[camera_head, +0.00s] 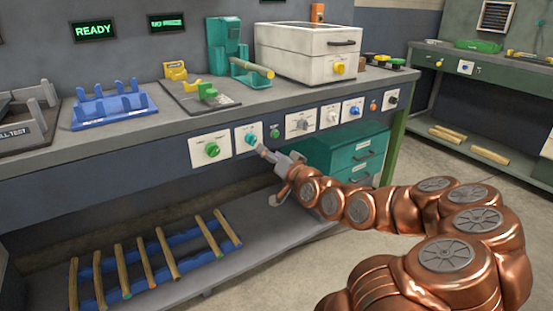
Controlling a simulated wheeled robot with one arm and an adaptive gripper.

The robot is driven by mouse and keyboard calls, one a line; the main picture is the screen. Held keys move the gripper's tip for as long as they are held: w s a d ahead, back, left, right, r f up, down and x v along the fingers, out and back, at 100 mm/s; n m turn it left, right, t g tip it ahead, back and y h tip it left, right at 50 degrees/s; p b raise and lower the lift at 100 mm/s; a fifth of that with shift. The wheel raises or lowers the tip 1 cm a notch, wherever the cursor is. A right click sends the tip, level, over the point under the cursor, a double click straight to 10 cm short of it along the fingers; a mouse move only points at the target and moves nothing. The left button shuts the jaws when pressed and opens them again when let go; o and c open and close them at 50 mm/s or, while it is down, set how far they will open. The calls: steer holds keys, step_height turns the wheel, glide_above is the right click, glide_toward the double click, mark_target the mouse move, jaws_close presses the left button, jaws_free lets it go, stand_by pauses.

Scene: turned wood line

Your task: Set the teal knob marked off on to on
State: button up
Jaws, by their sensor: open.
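The teal knob (250,139) sits on a white plate (242,148) on the front face of the workbench, between a green knob and a small dark green one. My gripper (264,152) is at the end of my copper arm, just to the lower right of the teal knob, with its fingertips pointing up and left at it. The gripper is open and holds nothing that I can see. It partly covers the lower right of the plate. The off and on markings are too small to read, so I cannot tell the knob's setting.
A green knob (211,149) is left of the plate; a dark green knob (274,133) and several other control plates line the bench front to the right. A teal drawer cabinet (345,155) stands below right. Wooden rods lie on a blue rack (190,240) on the lower shelf.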

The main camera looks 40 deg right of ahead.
steer(key=shift+s+a, duration=0.1)
steer(key=shift+s, duration=1.3)
steer(key=s+a+r+n+g+y+p, duration=0.1)
steer(key=s+a+n+g+p, duration=0.15)
steer(key=a+p, duration=0.3)
steer(key=s+a+r+n+g+y+p, duration=0.1)
steer(key=s+a+n+g+y+p, duration=0.1)
steer(key=a+g+p, duration=0.35)
steer(key=s+a+n+g+y+p, duration=0.1)
steer(key=s+a+n+g+p, duration=0.15)
steer(key=a, duration=0.55)
steer(key=s+a+r+g+p, duration=0.3)
steer(key=s+r+p, duration=0.3)
steer(key=s, duration=0.3)
steer(key=s+a+r+g+h+p, duration=0.1)
steer(key=s+a+r+g+p, duration=0.1)
steer(key=s+r+p, duration=0.3)
steer(key=s+a+r+n+g+h+p, duration=0.1)
steer(key=s+a+r+g+p, duration=0.2)
steer(key=s, duration=1.1)
step_height(320, 180, up, 6)
steer(key=g+p, duration=0.1)
steer(key=p, duration=0.2)
steer(key=shift+a+p, duration=0.3)
steer(key=shift+p, duration=0.05)
